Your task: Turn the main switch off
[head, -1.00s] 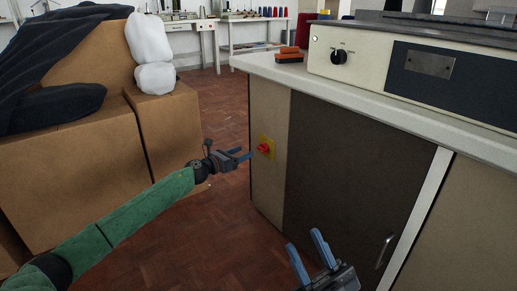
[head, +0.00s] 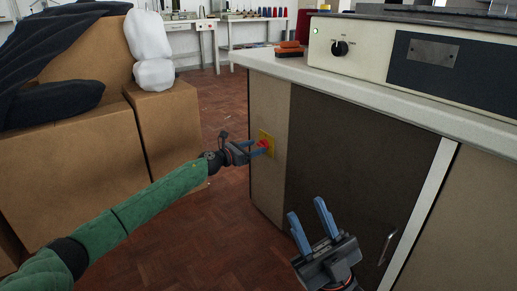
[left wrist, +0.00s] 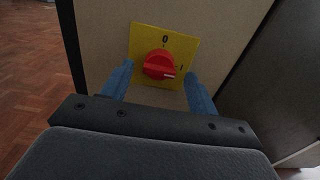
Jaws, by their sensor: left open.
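The main switch is a red rotary knob (head: 264,144) on a yellow plate (left wrist: 143,37), set on the beige side of the cabinet. In the left wrist view the knob (left wrist: 159,65) has a white mark pointing right, toward the "I"; the "0" is at the plate's top. My left gripper (head: 257,149) is open, its blue fingers at the switch. In the left wrist view one finger is on each side of the knob; I cannot tell whether they touch it. My right gripper (head: 306,207) is open and empty in front of the dark cabinet door.
The cabinet's worktop (head: 400,100) overhangs the switch. A machine panel (head: 345,65) with a black dial and a lit green lamp (head: 316,31) stands on it, beside orange and dark blocks (head: 290,50). Cardboard boxes (head: 170,125) stand at left; the floor (head: 228,95) between is clear.

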